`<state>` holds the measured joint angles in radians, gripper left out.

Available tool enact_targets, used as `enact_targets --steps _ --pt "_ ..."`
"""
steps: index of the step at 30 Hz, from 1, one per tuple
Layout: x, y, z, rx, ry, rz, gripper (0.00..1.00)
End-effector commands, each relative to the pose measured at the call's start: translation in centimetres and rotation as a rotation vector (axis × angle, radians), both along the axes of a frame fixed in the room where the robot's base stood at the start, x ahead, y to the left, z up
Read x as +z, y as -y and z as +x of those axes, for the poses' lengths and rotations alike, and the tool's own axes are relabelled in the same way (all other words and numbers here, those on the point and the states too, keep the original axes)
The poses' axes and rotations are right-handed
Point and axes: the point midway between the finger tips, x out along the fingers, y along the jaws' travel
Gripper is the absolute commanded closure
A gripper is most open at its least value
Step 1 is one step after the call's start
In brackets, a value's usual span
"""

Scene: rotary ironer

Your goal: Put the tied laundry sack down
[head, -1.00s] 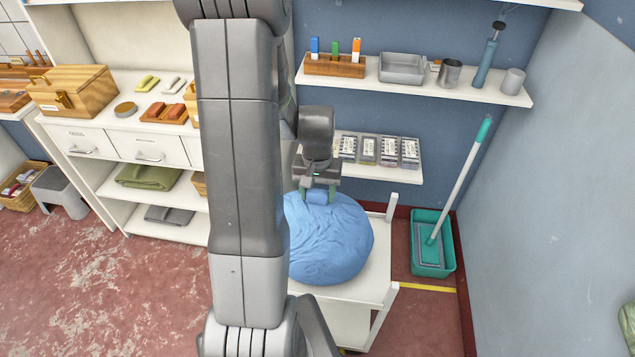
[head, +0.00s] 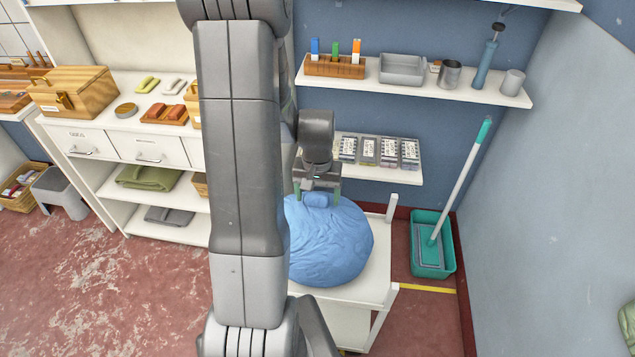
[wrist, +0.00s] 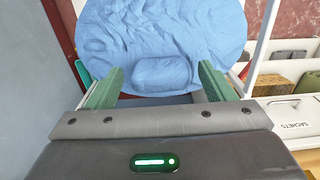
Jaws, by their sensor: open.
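The tied laundry sack (head: 330,245) is a round, wrinkled blue bundle resting on a white stand (head: 375,265). Its tied top is a small blue roll (head: 316,200). My gripper (head: 317,193) is just above that roll, pointing down, with its fingers apart. In the wrist view the green fingertips of my gripper (wrist: 160,85) stand wide on either side of the roll (wrist: 160,73), with visible gaps. The sack (wrist: 160,30) fills the top of that view. My arm hides the sack's left edge in the head view.
A wall shelf with several labelled boxes (head: 378,150) is close behind my gripper. A teal tub (head: 432,250) with a mop stands on the floor to the right. White shelving with drawers (head: 145,150) is at the left. A higher shelf (head: 440,88) holds small containers.

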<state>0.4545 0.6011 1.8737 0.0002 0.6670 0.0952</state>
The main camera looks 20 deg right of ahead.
Motion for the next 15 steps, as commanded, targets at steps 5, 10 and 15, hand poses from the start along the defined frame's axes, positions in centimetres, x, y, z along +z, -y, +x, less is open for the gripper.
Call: enact_targets --steps 5,10,15 --pt "2.1 0.1 0.2 0.0 0.006 -0.003 0.24" --pt "5.4 0.1 0.1 0.0 0.007 -0.003 0.24" --pt "8.6 0.1 0.1 0.0 0.006 -0.002 0.24"
